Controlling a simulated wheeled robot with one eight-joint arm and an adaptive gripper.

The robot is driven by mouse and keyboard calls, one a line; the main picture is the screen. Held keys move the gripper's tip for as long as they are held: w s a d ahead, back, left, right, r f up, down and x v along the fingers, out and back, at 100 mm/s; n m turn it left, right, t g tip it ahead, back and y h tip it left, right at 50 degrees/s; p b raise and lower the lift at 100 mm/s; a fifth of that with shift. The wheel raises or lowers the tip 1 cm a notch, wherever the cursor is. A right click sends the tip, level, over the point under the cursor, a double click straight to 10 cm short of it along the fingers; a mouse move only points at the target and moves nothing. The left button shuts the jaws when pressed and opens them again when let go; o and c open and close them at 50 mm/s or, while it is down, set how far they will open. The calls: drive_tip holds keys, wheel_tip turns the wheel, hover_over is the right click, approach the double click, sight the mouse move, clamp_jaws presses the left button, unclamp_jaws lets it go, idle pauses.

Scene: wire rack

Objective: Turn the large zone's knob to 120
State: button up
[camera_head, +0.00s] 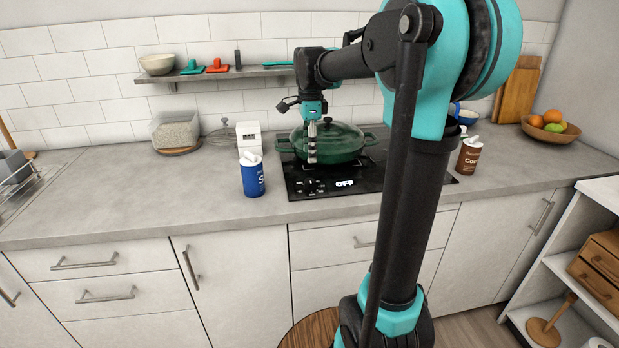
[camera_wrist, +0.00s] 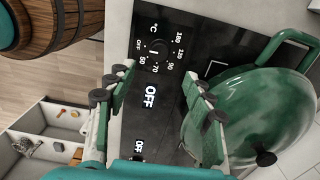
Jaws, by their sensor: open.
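The black cooktop (camera_head: 375,184) is set in the grey counter, with a lit OFF display (camera_head: 345,183). In the wrist view a round black knob (camera_wrist: 157,47) is ringed by marks OFF, 50, 70, 90, 120 and 180 °C; its exact pointer setting is too small to tell. One OFF display (camera_wrist: 150,97) is beside it and a second OFF display (camera_wrist: 139,145) is lower. My gripper (camera_wrist: 157,82) is open and empty, its fingers apart above the control strip; the knob shows just beyond the fingertips. In the head view my gripper (camera_head: 312,158) hangs at the pot's front.
A lidded green pot (camera_head: 340,143) sits on the cooktop close behind my gripper; it also fills the right of the wrist view (camera_wrist: 245,115). A blue canister (camera_head: 252,178) stands left and a brown canister (camera_head: 468,155) right.

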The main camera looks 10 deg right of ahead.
sight(310, 180)
wheel_tip(310, 180, down, 10)
drive_tip(key=shift+r, duration=0.1)
drive_tip(key=shift+c, duration=0.5)
drive_tip(key=c, duration=1.1)
drive_tip(key=shift+o, duration=0.2)
